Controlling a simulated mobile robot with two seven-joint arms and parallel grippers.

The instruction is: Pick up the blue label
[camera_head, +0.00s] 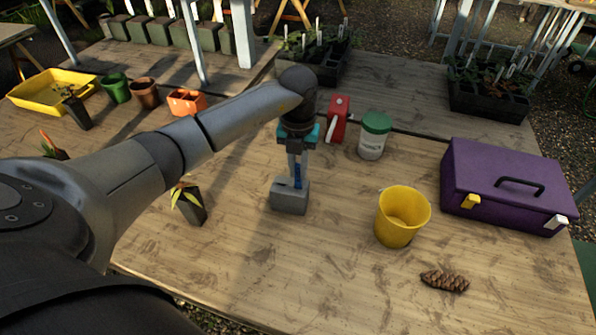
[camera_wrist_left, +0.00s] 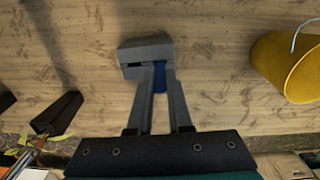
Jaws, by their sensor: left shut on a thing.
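The blue label (camera_head: 298,174) is a thin upright blue strip at the grey block (camera_head: 290,200), near the middle of the table. In the left wrist view the blue label (camera_wrist_left: 160,80) shows between the two grey fingers. My left gripper (camera_head: 297,181) points down over the grey block and is shut on the label. In the left wrist view the grey block (camera_wrist_left: 146,47) has a dark slot beside the fingertips. I cannot tell whether the label's lower end is still in the block. My right gripper is not in view.
A yellow bucket (camera_head: 402,218) and a purple toolbox (camera_head: 506,186) stand to the right. Behind are a green-lidded jar (camera_head: 375,136) and a red object (camera_head: 338,118). A potted plant (camera_head: 189,203) stands left, a pine cone (camera_head: 444,281) front right.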

